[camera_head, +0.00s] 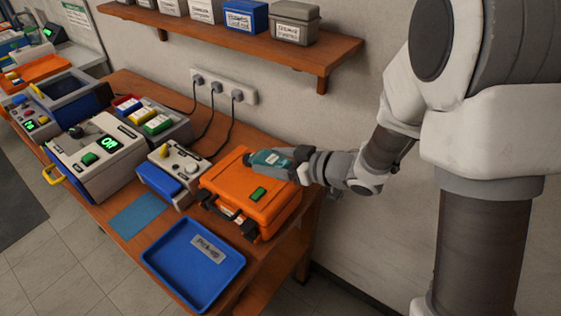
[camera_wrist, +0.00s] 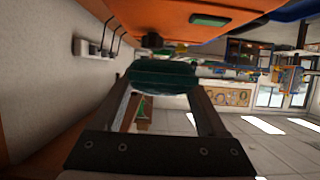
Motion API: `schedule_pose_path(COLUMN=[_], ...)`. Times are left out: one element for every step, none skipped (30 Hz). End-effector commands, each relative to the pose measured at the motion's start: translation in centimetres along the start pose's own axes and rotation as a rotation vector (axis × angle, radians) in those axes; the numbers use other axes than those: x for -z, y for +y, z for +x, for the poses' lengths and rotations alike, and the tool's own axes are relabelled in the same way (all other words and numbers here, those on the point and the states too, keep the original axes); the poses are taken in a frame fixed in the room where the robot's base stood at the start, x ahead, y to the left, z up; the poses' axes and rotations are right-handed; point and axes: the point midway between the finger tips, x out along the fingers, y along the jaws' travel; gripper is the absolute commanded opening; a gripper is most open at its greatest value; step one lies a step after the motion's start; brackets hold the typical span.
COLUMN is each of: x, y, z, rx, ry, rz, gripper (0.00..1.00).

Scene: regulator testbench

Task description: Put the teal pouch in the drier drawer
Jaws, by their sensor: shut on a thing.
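The teal pouch (camera_head: 271,159) is held in my gripper (camera_head: 294,164), over the back part of the orange case (camera_head: 245,196); I cannot tell whether it touches the case. In the wrist view the teal pouch (camera_wrist: 163,76) lies between the two fingertips of my gripper (camera_wrist: 163,90). No drawer is clearly labelled as the drier's. A white unit (camera_head: 97,153) at the left has a lit green display and a yellow handle (camera_head: 54,175) on its front. I see no open drawer there.
A blue tray (camera_head: 165,262) labelled "Pick-up" sits at the bench's front, beside a flat blue mat (camera_head: 139,213). A white-and-blue device (camera_head: 173,176) stands left of the orange case. A wooden shelf (camera_head: 240,38) with several boxes hangs above. Black cables run from a wall socket strip (camera_head: 224,89).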

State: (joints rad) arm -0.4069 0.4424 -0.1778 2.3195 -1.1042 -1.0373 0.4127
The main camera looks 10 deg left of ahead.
Motion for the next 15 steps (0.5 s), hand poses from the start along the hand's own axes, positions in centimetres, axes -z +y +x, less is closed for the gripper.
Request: schedule_pose_path(x=[-0.2, -0.4, -0.5, -0.6, -0.7, -1.1, -1.4, -1.8, -2.4, -2.8, -3.2, -3.6, -3.8, -4.0, -4.2], y=[0.5, 0.7, 0.9, 1.0, 1.1, 1.1, 1.1, 1.1, 1.0, 1.0, 1.0, 1.0, 1.0, 1.0, 1.1], z=[0.0, 0.0, 0.0, 0.0, 0.1, 0.2, 0.3, 0.5, 0.7, 0.9, 1.1, 1.2, 1.3, 1.4, 1.5], rx=[-0.001, -0.001, 0.000, 0.000, 0.000, 0.001, 0.001, 0.002, 0.002, 0.003, 0.003, 0.002, 0.002, 0.001, 0.001], ry=[0.003, 0.003, 0.003, 0.003, 0.003, 0.002, 0.002, 0.002, 0.000, 0.000, 0.001, 0.001, 0.001, 0.001, 0.002], rz=[0.000, 0.000, -0.001, -0.001, -0.001, 0.000, 0.000, 0.000, 0.001, 0.000, 0.000, 0.000, 0.000, 0.000, -0.001], gripper=[0.00, 0.00, 0.00, 0.00, 0.00, 0.00, 0.00, 0.00, 0.00, 0.00, 0.00, 0.00, 0.00, 0.00, 0.00])
